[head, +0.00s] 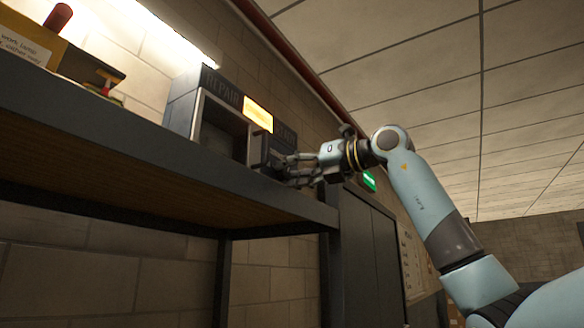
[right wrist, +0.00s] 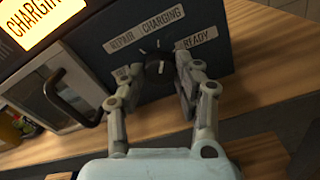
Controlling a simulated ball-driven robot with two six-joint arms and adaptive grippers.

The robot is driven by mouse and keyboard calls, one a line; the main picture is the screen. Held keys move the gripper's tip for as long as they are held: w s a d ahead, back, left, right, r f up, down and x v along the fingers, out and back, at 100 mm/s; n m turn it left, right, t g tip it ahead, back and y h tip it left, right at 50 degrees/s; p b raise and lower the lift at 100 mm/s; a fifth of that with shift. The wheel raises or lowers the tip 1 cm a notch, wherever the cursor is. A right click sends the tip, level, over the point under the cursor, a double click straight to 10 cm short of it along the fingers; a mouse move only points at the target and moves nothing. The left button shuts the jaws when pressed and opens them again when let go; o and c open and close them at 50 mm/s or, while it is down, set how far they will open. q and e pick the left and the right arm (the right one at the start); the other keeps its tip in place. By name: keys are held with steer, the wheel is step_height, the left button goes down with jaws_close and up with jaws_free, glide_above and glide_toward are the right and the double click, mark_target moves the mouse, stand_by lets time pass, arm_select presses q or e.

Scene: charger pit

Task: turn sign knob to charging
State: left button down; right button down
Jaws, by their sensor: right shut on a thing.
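The sign box (head: 181,112) stands on the shelf in the head view. Its middle panel (head: 258,113) is lit yellow, between a dark REPAIR panel (head: 222,88) and another dark panel. In the right wrist view the lit panel (right wrist: 35,22) reads CHARGIN, cut off by the frame. The dark knob (right wrist: 158,68) sits on the box's face below the labels REPAIR, CHARGING (right wrist: 163,23) and READY. My right gripper (right wrist: 155,78) is shut on the knob, a finger on each side. It also shows in the head view (head: 285,168). The knob's pointer is unclear. My left gripper is out of view.
The box stands on a long dark-edged shelf (head: 130,140) with a wooden underside. A yellow bin (head: 40,48) with a label is at the far left. A dark cabinet (head: 362,255) stands below right. A glazed door with a handle (right wrist: 68,92) is beside the knob.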

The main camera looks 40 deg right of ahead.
steer(key=shift+n+p, duration=0.3)
steer(key=shift+n, duration=0.8)
steer(key=c, duration=0.9)
jaws_free()
steer(key=shift+c, duration=0.2)
steer(key=v, duration=0.7)
steer(key=shift+s, duration=0.25)
steer(key=shift+d, duration=0.1)
